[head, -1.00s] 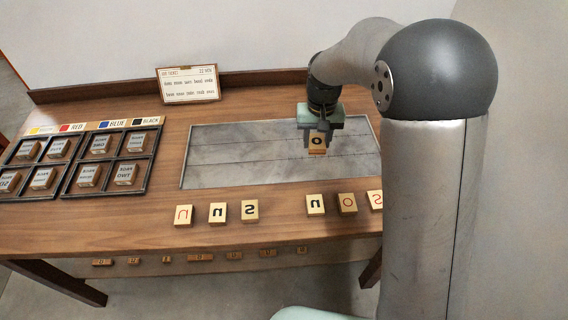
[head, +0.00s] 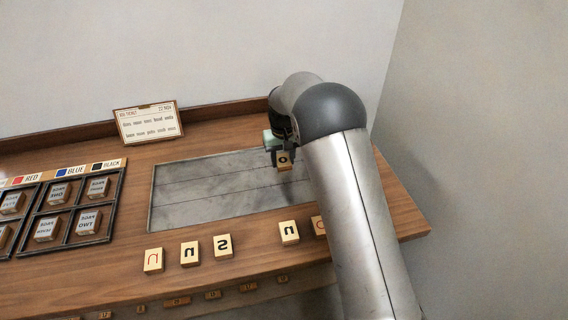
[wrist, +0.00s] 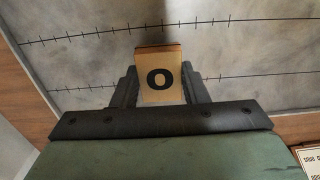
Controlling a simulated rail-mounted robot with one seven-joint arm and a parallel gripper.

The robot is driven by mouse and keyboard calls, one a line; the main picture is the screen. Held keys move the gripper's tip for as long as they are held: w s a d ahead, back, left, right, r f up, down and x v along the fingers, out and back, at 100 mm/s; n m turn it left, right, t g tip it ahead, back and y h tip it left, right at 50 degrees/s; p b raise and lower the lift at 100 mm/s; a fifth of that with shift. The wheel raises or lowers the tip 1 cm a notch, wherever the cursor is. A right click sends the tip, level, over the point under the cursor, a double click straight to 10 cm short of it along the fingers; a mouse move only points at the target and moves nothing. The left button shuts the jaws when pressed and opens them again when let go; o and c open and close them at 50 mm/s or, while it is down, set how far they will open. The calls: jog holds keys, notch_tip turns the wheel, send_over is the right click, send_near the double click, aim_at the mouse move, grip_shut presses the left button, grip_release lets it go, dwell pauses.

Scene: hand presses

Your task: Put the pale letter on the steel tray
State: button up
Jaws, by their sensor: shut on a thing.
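My gripper (head: 282,158) is shut on a pale wooden letter block (head: 284,160) marked with a black "o". The block also shows between the fingers in the wrist view (wrist: 159,82). The steel tray (head: 185,212) is a grey, flat, framed surface with ruled lines on the wooden table. The held block is over the tray's right part. I cannot tell whether it touches the surface. My arm hides the tray's right end.
A row of pale letter blocks lies along the table's front, among them a red one (head: 153,260) and a black "s" (head: 223,246). A dark divided case (head: 82,241) with labelled blocks stands at the left. A framed card (head: 148,123) stands at the back.

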aim_at(284, 166)
jog(key=shift+w+d+f, duration=0.2)
jog(key=shift+w+f, duration=0.15)
jog(key=shift+f, duration=1.65)
jog(key=shift+f, duration=0.25)
jog(key=o, duration=1)
jog(key=shift+c, duration=0.2)
jog(key=shift+r, duration=0.1)
jog(key=shift+r, duration=0.1)
